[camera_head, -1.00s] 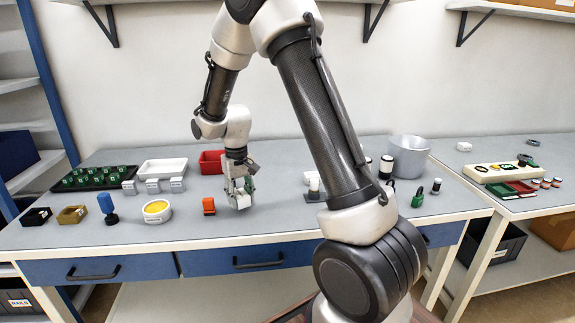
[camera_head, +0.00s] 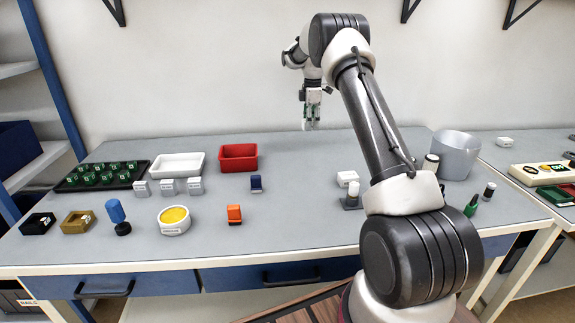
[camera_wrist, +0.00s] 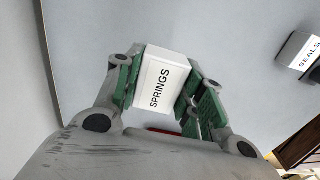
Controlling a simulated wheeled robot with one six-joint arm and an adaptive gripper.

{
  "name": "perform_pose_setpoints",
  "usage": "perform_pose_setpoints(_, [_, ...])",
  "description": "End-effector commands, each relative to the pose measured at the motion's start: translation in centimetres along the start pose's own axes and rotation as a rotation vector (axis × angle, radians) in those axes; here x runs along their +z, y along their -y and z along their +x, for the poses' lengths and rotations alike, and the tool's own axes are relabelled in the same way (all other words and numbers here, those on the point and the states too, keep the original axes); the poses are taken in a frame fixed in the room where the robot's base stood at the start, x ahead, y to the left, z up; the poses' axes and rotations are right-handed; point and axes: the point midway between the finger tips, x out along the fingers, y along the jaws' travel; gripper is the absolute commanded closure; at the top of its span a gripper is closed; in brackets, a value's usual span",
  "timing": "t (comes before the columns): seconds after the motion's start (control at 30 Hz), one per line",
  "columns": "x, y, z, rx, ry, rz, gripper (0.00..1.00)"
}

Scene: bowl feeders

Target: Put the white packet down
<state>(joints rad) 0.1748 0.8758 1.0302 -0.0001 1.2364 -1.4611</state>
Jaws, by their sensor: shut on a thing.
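The white packet (camera_wrist: 160,80), a small box with the black word SPRINGS on it, is between the green-padded fingers of my gripper (camera_wrist: 158,88) in the wrist view. My gripper is shut on it from both sides. In the camera_head view my gripper (camera_head: 311,103) is raised above the back of the table, with the wall behind it. The packet's pale end (camera_head: 311,124) shows below the fingers, small and partly covered by them.
The grey table (camera_head: 300,235) has free room in the middle. A grey bucket (camera_head: 456,158) is at right.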

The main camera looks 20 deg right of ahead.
Motion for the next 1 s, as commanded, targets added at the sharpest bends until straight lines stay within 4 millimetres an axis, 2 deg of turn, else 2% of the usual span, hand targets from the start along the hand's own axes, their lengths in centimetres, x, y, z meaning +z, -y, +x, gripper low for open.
perform_pose_setpoints(0.2, [0.1, 0.0, 3.7, -0.003, 0.000, -0.006, 0.87])
perform_pose_setpoints(0.37, [0.0, 0.0, 5.5, -0.001, 0.000, -0.006, 0.87])
perform_pose_setpoints(0.6, [0.0, 0.0, 9.2, 0.000, 0.000, -0.005, 0.87])
perform_pose_setpoints(0.97, [0.0, 0.0, 9.7, 0.001, 0.000, -0.005, 0.87])
perform_pose_setpoints(1.0, [0.0, 0.0, 9.7, 0.001, 0.000, -0.005, 0.56])
